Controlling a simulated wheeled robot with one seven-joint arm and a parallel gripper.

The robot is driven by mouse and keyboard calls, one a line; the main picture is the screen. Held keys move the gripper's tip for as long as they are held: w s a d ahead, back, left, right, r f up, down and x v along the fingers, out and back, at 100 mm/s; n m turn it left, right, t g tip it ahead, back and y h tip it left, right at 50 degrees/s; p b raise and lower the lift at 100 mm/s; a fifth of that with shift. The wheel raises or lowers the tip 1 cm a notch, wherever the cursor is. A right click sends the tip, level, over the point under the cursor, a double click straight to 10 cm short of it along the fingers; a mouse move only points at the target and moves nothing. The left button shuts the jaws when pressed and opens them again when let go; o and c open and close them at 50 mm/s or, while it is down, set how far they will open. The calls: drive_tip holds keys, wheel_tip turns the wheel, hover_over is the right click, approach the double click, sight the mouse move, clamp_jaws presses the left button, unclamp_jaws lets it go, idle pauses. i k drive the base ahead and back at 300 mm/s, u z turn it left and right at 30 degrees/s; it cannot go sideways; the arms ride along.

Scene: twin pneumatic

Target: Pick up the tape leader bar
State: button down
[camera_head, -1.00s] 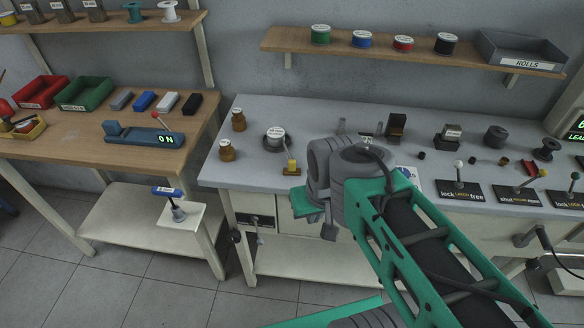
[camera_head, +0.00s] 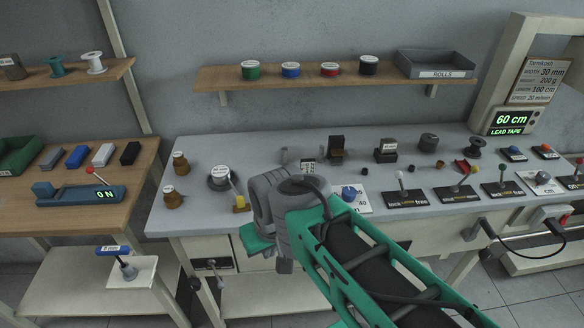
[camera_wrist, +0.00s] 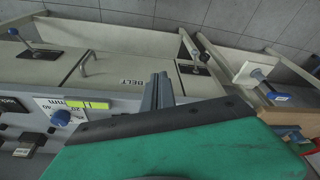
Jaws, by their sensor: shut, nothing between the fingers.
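My gripper (camera_wrist: 160,90) shows in the wrist view as two grey fingers pressed together beyond the green housing, with nothing between them. In the head view my arm's wrist hides the fingers, above the bench's front edge. I cannot pick out the tape leader bar with certainty. A short yellow bar (camera_wrist: 88,104) lies beside a blue dial in the wrist view, apart from the fingers.
The grey bench (camera_head: 210,150) carries jars, a tape roll (camera_head: 219,178), a blue dial (camera_head: 349,192) and several levers on black plates. A shelf (camera_head: 215,80) with spools hangs above. A LEAD TAPE display (camera_head: 508,121) stands at the right. A wooden table (camera_head: 60,222) stands at the left.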

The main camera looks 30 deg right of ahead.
sight(240, 207)
drive_tip(key=k, duration=0.55)
drive_tip(key=u, duration=0.2)
drive_tip(key=i, duration=0.85)
drive_tip(key=u, duration=1.1)
drive_tip(key=i, duration=0.55)
drive_tip(key=u, duration=0.55)
